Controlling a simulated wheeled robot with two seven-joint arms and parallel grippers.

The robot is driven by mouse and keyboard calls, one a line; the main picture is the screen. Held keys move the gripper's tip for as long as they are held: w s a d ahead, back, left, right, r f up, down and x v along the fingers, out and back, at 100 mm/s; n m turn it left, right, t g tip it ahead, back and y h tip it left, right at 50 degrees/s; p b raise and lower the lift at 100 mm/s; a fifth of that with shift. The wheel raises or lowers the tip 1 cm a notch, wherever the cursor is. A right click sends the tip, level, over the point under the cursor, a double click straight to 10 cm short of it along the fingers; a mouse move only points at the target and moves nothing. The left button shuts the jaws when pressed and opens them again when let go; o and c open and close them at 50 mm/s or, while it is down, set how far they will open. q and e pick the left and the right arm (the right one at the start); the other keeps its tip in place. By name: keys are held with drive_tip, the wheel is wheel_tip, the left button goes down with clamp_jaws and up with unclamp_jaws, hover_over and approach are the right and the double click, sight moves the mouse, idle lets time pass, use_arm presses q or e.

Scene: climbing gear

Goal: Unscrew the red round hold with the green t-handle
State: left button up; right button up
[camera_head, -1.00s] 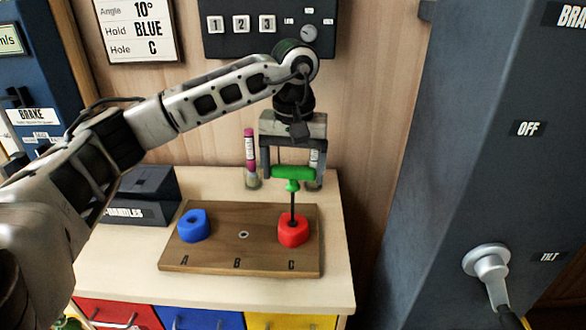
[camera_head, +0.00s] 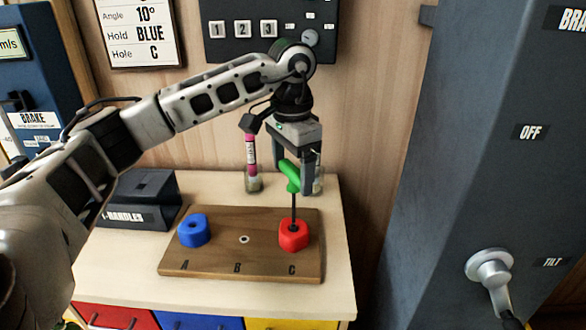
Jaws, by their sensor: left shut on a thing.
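The red round hold (camera_head: 294,237) sits on the wooden board (camera_head: 215,260) at hole C. The green t-handle (camera_head: 290,177) stands upright with its dark shaft down in the middle of the red hold. My left gripper (camera_head: 293,180) points down and is shut on the green grip; its fingers cover part of it. The blue hold (camera_head: 194,231) sits at A. Hole B (camera_head: 243,239) is bare. My right gripper is not in view.
A black T-handles holder (camera_head: 143,200) stands left of the board. Two slim containers, one with a pink marker (camera_head: 251,160), stand behind it. A sign (camera_head: 141,30) reads 10°, BLUE, C. A dark cabinet (camera_head: 480,150) fills the right side.

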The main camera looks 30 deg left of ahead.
use_arm(q)
drive_tip(key=shift+m, duration=0.4)
wheel_tip(320, 180, up, 3)
drive_tip(key=shift+f+p, duration=0.1)
drive_tip(key=shift+p, duration=0.95)
drive_tip(key=shift+r, duration=0.3)
wheel_tip(320, 180, up, 3)
drive_tip(key=shift+f, duration=0.1)
wheel_tip(320, 180, up, 6)
drive_tip(key=shift+f, duration=0.1)
